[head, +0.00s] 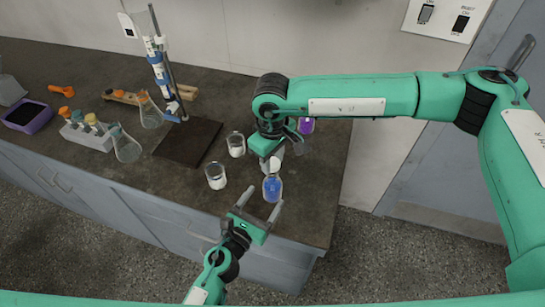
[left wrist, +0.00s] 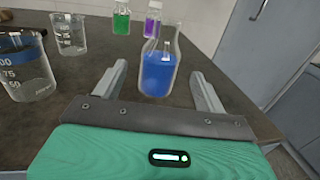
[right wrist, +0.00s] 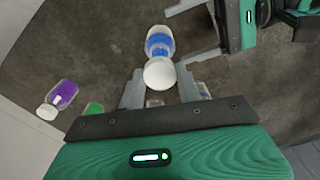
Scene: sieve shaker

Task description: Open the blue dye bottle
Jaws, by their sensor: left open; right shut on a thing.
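The blue dye bottle (head: 272,189) stands upright near the front edge of the bench; its blue lower part also shows in the left wrist view (left wrist: 158,73). My right gripper (right wrist: 160,84) is above it, shut on its round white cap (right wrist: 159,74). In the right wrist view the cap lies in line with the bottle (right wrist: 160,42).
Two glass beakers (head: 216,177) (head: 236,146) stand left of the bottle. A purple bottle (head: 306,125) and a green bottle (left wrist: 121,20) stand behind it. A retort stand on a dark base (head: 188,142), flasks and a bottle rack (head: 88,135) are farther left. The bench's right corner is clear.

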